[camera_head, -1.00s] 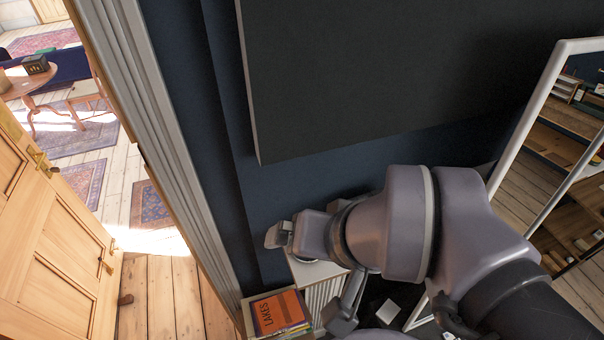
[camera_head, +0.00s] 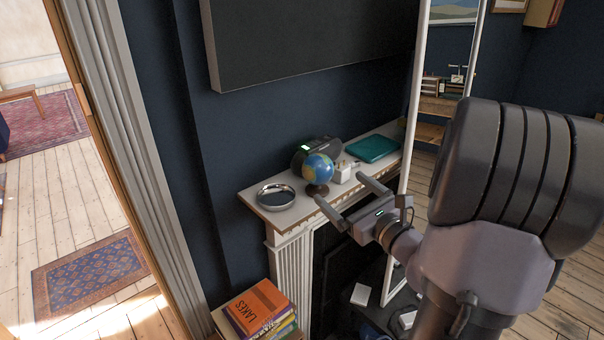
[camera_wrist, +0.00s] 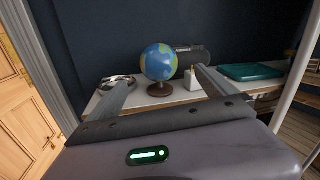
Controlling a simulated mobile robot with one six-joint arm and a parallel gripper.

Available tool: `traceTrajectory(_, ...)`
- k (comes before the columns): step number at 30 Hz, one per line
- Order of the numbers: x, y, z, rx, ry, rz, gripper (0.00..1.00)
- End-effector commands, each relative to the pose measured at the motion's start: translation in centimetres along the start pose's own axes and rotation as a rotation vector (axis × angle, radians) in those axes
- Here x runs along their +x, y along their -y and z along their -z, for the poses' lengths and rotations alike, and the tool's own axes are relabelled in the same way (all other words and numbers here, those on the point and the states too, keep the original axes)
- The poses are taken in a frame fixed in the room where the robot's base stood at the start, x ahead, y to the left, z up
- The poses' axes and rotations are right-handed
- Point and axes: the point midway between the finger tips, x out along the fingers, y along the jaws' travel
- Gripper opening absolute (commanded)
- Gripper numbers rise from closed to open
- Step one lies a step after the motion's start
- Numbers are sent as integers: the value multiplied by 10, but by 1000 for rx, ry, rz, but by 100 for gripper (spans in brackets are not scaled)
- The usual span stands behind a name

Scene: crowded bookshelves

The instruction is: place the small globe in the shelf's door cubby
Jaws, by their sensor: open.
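The small globe (camera_head: 318,170), blue with green and yellow land on a dark round base, stands upright on the white mantel shelf (camera_head: 296,214). It also shows in the wrist view (camera_wrist: 159,63), between and beyond the two fingers. My gripper (camera_head: 340,192) is open and empty. It is in front of the mantel, facing the globe, and its fingers appear apart from it. In the wrist view my gripper (camera_wrist: 165,78) has its fingers spread wide either side of the globe. I see no door cubby that I can identify in these views.
A round metal dish (camera_head: 276,195) is left of the globe. A dark device (camera_head: 322,150) stands behind it, a small white block (camera_head: 343,172) to its right, then a teal book (camera_head: 372,148). Stacked books (camera_head: 259,308) stand below left. A white-framed mirror (camera_head: 411,110) is at right.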

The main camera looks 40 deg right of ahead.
Motion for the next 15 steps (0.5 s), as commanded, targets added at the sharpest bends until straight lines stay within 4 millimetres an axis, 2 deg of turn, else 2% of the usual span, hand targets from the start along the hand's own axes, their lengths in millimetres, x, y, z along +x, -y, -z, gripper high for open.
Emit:
traceTrajectory(1,15,-2,-1,-1,1,-6,96)
traceTrajectory(3,34,-2,0,0,0,-6,96)
traceTrajectory(10,67,-2,0,-1,0,-4,96)
traceTrajectory(15,101,-2,1,-1,0,-6,96)
